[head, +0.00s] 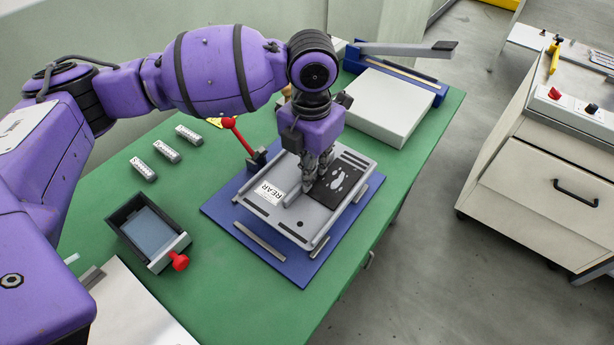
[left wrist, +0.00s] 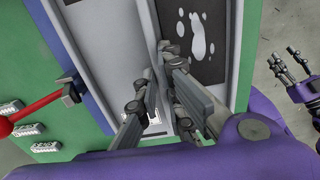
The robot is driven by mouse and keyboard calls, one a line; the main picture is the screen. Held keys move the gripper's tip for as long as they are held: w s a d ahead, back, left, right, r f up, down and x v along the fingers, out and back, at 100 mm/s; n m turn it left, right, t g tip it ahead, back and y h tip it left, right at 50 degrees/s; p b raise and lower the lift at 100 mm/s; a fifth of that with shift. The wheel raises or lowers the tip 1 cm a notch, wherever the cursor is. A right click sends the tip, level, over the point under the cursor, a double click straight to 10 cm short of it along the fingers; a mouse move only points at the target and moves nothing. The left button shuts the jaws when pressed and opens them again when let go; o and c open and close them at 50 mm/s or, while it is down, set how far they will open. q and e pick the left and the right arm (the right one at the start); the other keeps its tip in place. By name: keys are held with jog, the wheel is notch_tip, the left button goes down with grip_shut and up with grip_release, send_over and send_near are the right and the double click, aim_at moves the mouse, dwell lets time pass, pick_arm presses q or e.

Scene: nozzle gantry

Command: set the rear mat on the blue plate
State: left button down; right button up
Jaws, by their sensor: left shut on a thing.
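The rear mat (head: 297,225) is a flat grey plate with a white label reading REAR and a black panel (head: 340,183) with a pale footprint-like mark. It lies over the blue plate (head: 222,209), roughly in line with it; I cannot tell whether it touches or is held slightly above. My left gripper (head: 312,181) points down at the mat's middle and is shut on its raised grey bar. The mat also shows in the left wrist view (left wrist: 115,40), beneath my left fingers (left wrist: 165,95). My right gripper (left wrist: 291,62) is at that view's right edge, fingers apart and empty.
A red-handled clamp (head: 240,138) stands at the blue plate's rear left edge. Grey bars (head: 259,241) line the plate. A dark tray with a red knob (head: 180,261) and several small labelled blocks (head: 166,151) lie left. A pale box (head: 388,108) stands behind. A cabinet (head: 545,170) is right.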

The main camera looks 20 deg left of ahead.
pick_arm(q)
jog(key=shift+a+f, duration=1)
jog(key=shift+f, duration=1.7)
jog(key=shift+f, duration=0.15)
jog(key=c, duration=1.9)
grip_release()
jog(key=shift+s, duration=0.1)
notch_tip(320, 180, up, 12)
